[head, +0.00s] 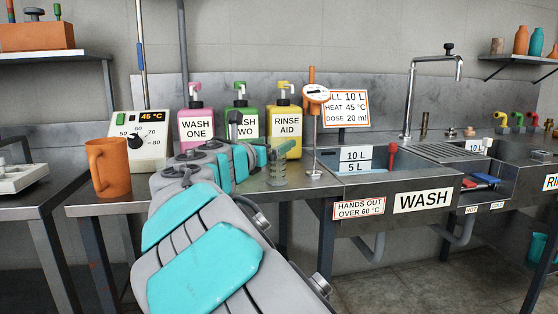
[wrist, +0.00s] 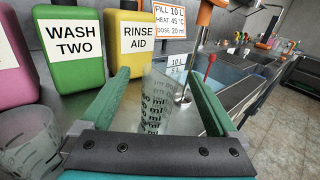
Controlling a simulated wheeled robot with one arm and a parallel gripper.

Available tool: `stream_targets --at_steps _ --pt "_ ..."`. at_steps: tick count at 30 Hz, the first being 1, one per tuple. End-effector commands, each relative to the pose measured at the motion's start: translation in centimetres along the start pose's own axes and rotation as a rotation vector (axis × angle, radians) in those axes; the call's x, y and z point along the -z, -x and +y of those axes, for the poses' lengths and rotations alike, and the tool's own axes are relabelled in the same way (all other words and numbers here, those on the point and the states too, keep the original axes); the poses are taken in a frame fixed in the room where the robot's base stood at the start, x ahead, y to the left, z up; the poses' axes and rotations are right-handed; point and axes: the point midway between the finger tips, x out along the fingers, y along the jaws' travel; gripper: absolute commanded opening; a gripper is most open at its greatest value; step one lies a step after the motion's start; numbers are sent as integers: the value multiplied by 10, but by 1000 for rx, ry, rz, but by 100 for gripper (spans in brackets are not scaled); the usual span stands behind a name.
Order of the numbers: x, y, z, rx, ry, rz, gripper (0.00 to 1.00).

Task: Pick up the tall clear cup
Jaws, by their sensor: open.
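The tall clear cup (wrist: 157,104) with dark ml markings stands upright on the steel counter, between the two teal fingers of my gripper (wrist: 160,76) in the wrist view. The fingers are open, one on each side of the cup, and gaps show beside it. In the head view the cup (head: 277,172) shows just beyond my arm, partly hidden behind my gripper (head: 276,152). A second clear cup with markings (wrist: 30,142) stands at the lower left of the wrist view, outside my left finger.
Pink WASH ONE (head: 196,127), green WASH TWO (head: 242,122) and yellow RINSE AID (head: 287,132) bottles stand behind. A thermometer on a stand (head: 316,130) is right of the cup, before the WASH sink (head: 370,160). An orange mug (head: 108,168) stands left.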

Motion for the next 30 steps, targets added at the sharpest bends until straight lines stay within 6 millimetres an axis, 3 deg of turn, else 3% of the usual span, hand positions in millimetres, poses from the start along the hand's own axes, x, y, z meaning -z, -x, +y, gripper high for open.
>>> stream_targets --at_steps 12,21,30 --pt "3 -51 -1 3 0 3 94" --pt "2 -54 -1 2 -2 2 93" --pt "2 -54 -1 2 -2 2 60"
